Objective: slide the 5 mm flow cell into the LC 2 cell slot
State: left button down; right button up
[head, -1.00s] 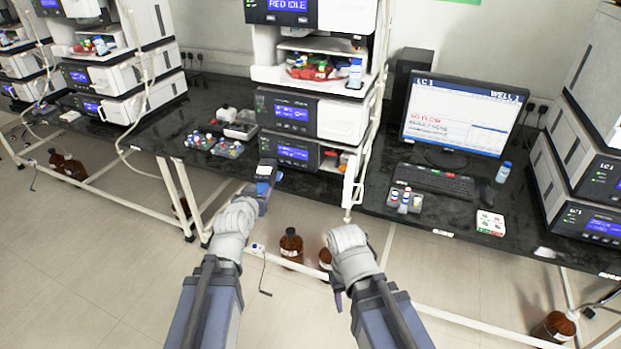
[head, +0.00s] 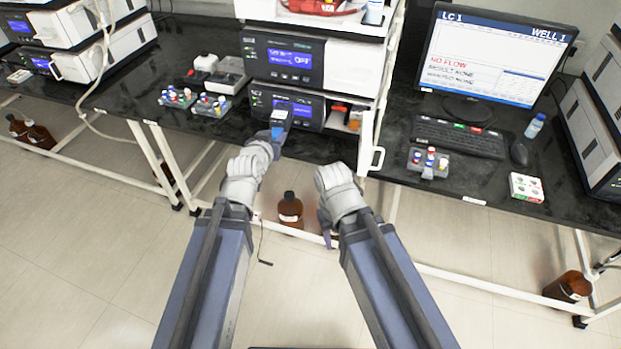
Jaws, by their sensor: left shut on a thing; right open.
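My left gripper (head: 276,138) is shut on a small dark piece with a pale label and blue part (head: 283,115), apparently the flow cell; its size mark is too small to read. It is held in front of the lower instrument module (head: 262,100) of the middle stack, overlapping its blue display; I cannot tell whether they touch. This module has an open bay (head: 342,118) at its right, with red and orange parts inside. The cell slot itself is not clearly visible, and no LC 2 label is readable. My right gripper (head: 326,222) is open and empty, low before the bench.
A white door (head: 369,145) stands open at the bay's right. Small vial racks (head: 211,105) sit left of the module. A monitor (head: 490,55), keyboard (head: 458,137) and vial rack (head: 428,163) are on the right bench. A brown bottle (head: 290,211) stands on the floor.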

pick_arm(q)
jog(key=s+d+f+m+h+b, duration=0.1)
jog(key=d+f+h+b, duration=0.1)
jog(key=d+f+b, duration=0.5)
jog(key=d+f, duration=0.2)
jog(key=d, duration=0.1)
jog(key=shift+s+f+m, duration=0.4)
pick_arm(e)
notch_tip(320, 180, down, 10)
pick_arm(q)
jog(key=shift+w, duration=0.2)
pick_arm(e)
jog(key=shift+w+d+r, duration=0.1)
jog(key=shift+w+r, duration=0.05)
jog(key=shift+w, duration=0.05)
